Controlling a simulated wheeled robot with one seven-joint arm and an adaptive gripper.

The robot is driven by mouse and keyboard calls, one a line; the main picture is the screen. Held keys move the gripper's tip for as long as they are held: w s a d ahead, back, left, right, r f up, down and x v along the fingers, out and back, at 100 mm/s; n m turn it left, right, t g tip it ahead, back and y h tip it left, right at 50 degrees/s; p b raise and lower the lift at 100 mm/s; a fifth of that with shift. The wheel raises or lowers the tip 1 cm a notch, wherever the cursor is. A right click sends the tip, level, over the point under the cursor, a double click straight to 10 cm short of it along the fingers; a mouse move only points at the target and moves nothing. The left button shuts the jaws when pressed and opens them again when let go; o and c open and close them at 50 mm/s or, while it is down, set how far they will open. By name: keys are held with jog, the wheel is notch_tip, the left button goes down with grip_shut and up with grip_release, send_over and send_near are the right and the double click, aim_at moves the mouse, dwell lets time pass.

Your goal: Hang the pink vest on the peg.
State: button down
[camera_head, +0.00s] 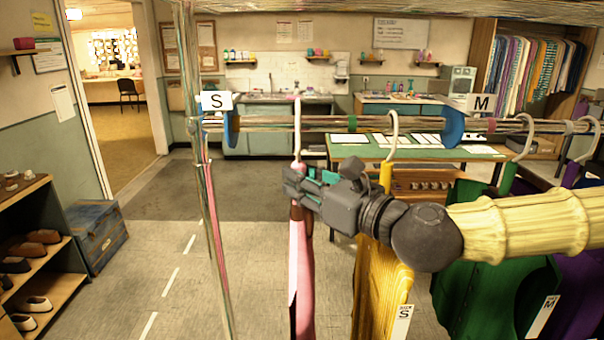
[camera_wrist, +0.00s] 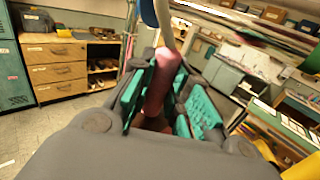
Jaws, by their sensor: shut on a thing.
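The pink vest (camera_head: 301,275) hangs edge-on from a hanger with a pale hook (camera_head: 297,125). My gripper (camera_head: 302,187) is shut on the hanger's neck, below the hook. In the wrist view the pink hanger neck (camera_wrist: 162,80) sits between the teal finger pads. I cannot make out a peg.
A yellow vest (camera_head: 378,290), a green vest (camera_head: 495,295) and a purple garment (camera_head: 577,275) hang to the right, close to my arm. The rack's left post (camera_head: 207,200) stands left of the vest. A shoe shelf (camera_head: 45,250) and a blue chest (camera_head: 95,235) stand further left.

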jog(key=shift+w+r+p, duration=0.15)
jog(key=shift+w+p, duration=0.45)
jog(key=shift+p, duration=0.9)
jog(key=shift+w, duration=0.1)
jog(key=shift+w+p, duration=0.65)
jog(key=shift+w, duration=3.65)
jog(key=shift+w+f, duration=0.15)
jog(key=shift+f, duration=0.25)
jog(key=shift+f+b, duration=1.45)
jog(key=shift+b, duration=0.45)
